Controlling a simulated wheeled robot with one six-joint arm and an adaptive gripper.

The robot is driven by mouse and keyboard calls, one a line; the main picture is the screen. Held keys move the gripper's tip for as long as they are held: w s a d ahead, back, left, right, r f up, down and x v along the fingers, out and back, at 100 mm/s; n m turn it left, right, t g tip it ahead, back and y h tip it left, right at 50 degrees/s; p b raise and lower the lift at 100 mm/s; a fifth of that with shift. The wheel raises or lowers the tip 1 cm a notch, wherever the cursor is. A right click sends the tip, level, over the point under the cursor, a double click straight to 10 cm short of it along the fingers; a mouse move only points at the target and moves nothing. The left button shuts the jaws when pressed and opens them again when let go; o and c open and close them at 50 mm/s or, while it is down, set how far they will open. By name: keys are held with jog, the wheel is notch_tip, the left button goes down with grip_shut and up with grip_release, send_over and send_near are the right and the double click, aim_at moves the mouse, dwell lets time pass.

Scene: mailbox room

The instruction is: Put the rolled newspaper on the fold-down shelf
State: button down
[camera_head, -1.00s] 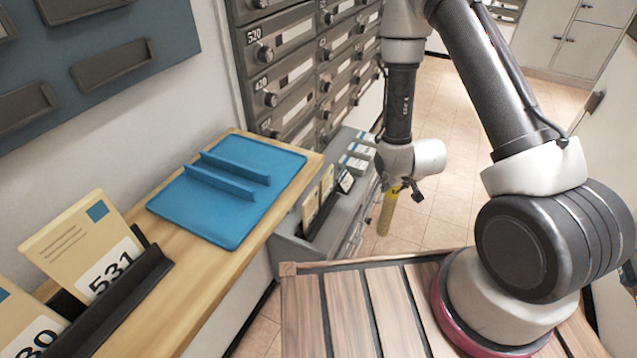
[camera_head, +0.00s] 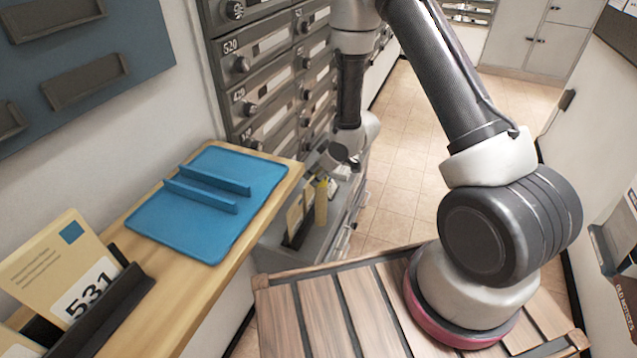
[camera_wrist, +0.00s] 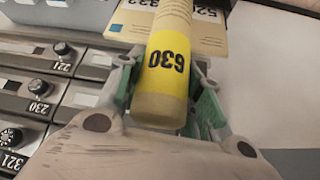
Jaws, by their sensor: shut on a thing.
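My gripper (camera_head: 330,177) is shut on the rolled newspaper (camera_head: 321,205), which hangs below it, roughly upright, over the grey counter. In the wrist view the newspaper (camera_wrist: 165,75) is a pale roll with a yellow band marked 630, between the green-padded fingers of my gripper (camera_wrist: 166,100). A light wooden shelf (camera_head: 205,290) runs along the left wall, to the left of my gripper. A blue tray (camera_head: 205,245) with two upright ridges lies on it, with nothing between the ridges. I cannot tell whether this shelf folds.
Tan envelopes, one marked 531 (camera_head: 70,270), stand in a black holder (camera_head: 110,310) at the shelf's near end. A grey counter (camera_head: 275,238) with more envelopes lies below the numbered mailboxes (camera_head: 262,85). A slatted wooden top (camera_head: 315,310) is in front. Tiled floor (camera_head: 405,160) is open beyond.

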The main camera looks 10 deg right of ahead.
aim_at(321, 196)
jog(key=shift+f, duration=1.9)
jog(key=c, duration=1)
grip_release()
jog(key=shift+f, duration=0.1)
jog(key=shift+o, duration=0.2)
